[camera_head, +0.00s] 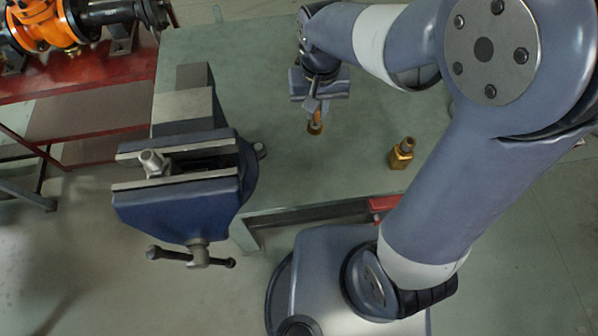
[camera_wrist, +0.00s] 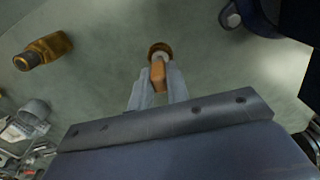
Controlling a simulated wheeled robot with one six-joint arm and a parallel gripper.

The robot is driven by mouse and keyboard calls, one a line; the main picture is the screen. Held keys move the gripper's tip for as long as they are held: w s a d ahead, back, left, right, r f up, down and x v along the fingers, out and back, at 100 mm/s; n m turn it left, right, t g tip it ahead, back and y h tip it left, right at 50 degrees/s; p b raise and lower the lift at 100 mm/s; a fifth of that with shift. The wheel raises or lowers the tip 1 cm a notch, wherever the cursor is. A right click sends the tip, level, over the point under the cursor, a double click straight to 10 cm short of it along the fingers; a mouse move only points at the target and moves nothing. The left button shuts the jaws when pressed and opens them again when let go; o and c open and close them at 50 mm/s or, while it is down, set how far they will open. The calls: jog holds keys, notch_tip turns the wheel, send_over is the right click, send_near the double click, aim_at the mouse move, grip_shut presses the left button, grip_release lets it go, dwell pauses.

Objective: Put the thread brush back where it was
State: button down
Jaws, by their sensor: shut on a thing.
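My gripper (camera_head: 313,106) is over the green bench top (camera_head: 350,150), pointing down. It is shut on the thread brush (camera_head: 315,126), a small piece with an orange-brown handle and a round brass-coloured end. In the wrist view my gripper's fingers (camera_wrist: 158,92) close around the handle, and the brush (camera_wrist: 158,70) sticks out beyond their tips. I cannot tell whether the brush's lower end touches the bench or hangs just above it.
A brass fitting (camera_head: 401,154) stands to the right on the bench; it also shows in the wrist view (camera_wrist: 43,51). A blue vise (camera_head: 185,208) is at the left, with a grey metal piece (camera_head: 152,163) at its jaws. An orange valve (camera_head: 45,25) sits on a red stand further left.

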jog(key=s+a+b, duration=0.3)
jog(key=s+a, duration=0.1)
jog(key=s, duration=0.3)
jog(key=shift+n, duration=0.4)
jog(key=f, duration=0.8)
jog(key=shift+s+d+f+b, duration=0.15)
jog(key=shift+s+f+b, duration=0.15)
jog(key=shift+f, duration=0.1)
jog(key=shift+f, duration=0.25)
jog(key=c, duration=1.4)
grip_release()
jog(key=shift+o, duration=0.2)
jog(key=shift+r, duration=0.2)
notch_tip(320, 180, up, 12)
jog(key=p, duration=0.1)
